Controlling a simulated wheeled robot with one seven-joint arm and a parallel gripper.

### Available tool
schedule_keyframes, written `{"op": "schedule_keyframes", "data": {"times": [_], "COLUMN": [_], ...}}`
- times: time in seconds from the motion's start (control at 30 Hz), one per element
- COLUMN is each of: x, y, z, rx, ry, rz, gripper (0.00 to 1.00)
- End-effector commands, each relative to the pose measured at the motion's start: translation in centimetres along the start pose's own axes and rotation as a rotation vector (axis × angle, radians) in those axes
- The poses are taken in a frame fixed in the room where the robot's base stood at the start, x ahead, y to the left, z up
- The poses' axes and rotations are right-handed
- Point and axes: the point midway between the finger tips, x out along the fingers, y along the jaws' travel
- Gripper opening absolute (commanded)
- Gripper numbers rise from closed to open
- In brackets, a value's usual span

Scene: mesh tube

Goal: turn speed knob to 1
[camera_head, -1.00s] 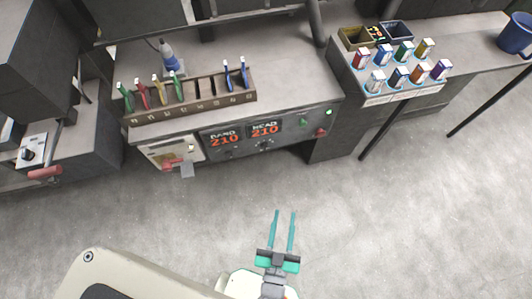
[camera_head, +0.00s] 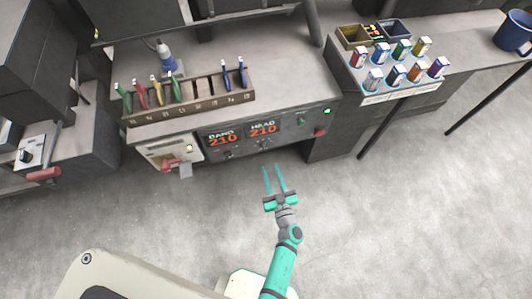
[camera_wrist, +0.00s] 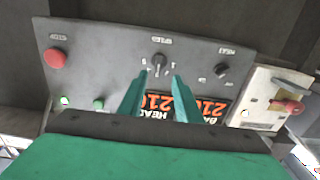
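The speed knob (camera_wrist: 159,62) is a small dark knob under a "SPEED" label on the grey control panel, with small marks on both sides. Which mark it points to I cannot tell. In the head view the speed knob (camera_head: 264,144) is tiny, below the right display. My gripper (camera_head: 273,166) is open and empty, its two thin teal fingers pointing at the panel from in front. In the wrist view my gripper (camera_wrist: 159,78) has its fingertips apart, just below the knob in the picture; contact with it is not evident.
The heat knob (camera_wrist: 222,70), red stop button (camera_wrist: 55,58) and a green button (camera_wrist: 98,103) share the panel. The displays (camera_head: 222,139) read 210. A white box with a red lever (camera_head: 170,162) adjoins the panel. The floor in front is clear.

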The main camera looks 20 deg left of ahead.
Motion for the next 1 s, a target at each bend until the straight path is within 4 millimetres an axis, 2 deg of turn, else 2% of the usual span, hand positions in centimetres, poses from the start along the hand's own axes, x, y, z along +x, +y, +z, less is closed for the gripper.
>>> {"op": "schedule_keyframes", "data": {"times": [0.3,0.5,0.7,0.93,0.97,1.0], "x": [5.6,8.0,8.8,8.8,8.8,8.8], "y": [0.3,0.3,0.2,0.2,0.2,0.2], "z": [-0.1,-0.1,0.0,0.0,0.0,0.0], "rx": [-0.001,0.0,-0.001,-0.001,-0.001,-0.001], "ry": [0.002,0.001,0.0,0.0,0.0,0.0], "rz": [0.004,0.004,0.003,0.003,0.003,0.003], "gripper": [0.31,0.31,0.31,0.31,0.26,0.17]}}
